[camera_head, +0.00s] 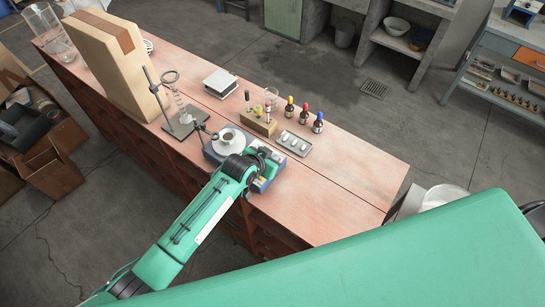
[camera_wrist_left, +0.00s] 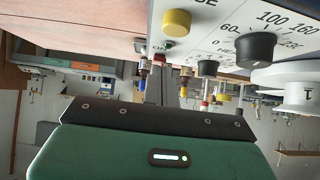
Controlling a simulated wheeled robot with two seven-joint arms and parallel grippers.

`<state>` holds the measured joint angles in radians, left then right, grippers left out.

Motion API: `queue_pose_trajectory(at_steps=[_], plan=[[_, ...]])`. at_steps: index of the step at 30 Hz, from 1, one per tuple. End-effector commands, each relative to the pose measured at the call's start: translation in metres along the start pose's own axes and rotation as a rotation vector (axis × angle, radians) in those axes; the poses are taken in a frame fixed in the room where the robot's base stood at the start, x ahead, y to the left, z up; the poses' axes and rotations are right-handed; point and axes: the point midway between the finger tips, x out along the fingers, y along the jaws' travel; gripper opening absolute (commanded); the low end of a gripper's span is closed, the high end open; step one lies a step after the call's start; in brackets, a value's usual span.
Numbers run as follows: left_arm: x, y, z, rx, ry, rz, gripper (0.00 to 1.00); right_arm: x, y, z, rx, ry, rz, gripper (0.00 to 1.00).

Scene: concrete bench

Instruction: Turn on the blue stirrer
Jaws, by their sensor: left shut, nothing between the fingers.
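A small red-and-green switch-like part (camera_wrist_left: 167,44) sits below the yellow knob. My left gripper (camera_head: 266,170) is shut and empty, close at the stirrer's front right; its wrist hides part of the panel in the head view. I cannot tell whether its fingertips touch the panel. My right gripper is out of view.
A metal stand (camera_head: 183,124) is left of the stirrer. A wooden rack (camera_head: 259,122), a metal tray (camera_head: 293,143) and dropper bottles (camera_head: 304,114) stand behind and to the right. The bench top (camera_head: 345,180) is clear at right.

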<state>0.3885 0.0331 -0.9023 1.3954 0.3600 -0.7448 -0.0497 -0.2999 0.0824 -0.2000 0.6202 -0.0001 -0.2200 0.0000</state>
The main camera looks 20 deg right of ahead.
Motion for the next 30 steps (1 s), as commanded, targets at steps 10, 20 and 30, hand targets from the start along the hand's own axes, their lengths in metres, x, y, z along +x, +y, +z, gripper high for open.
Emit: queue_pose_trajectory(at_steps=[10, 20, 30], plan=[[0.004, 0.001, 0.007, -0.001, 0.082, 0.002, 0.00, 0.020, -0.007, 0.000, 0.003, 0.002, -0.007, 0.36], [0.004, 0.000, 0.009, 0.000, 0.140, 0.001, 0.00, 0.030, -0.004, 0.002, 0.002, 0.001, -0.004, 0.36], [0.003, 0.000, 0.012, 0.000, 0.202, 0.001, 0.00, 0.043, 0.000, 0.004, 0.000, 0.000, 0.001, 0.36]])
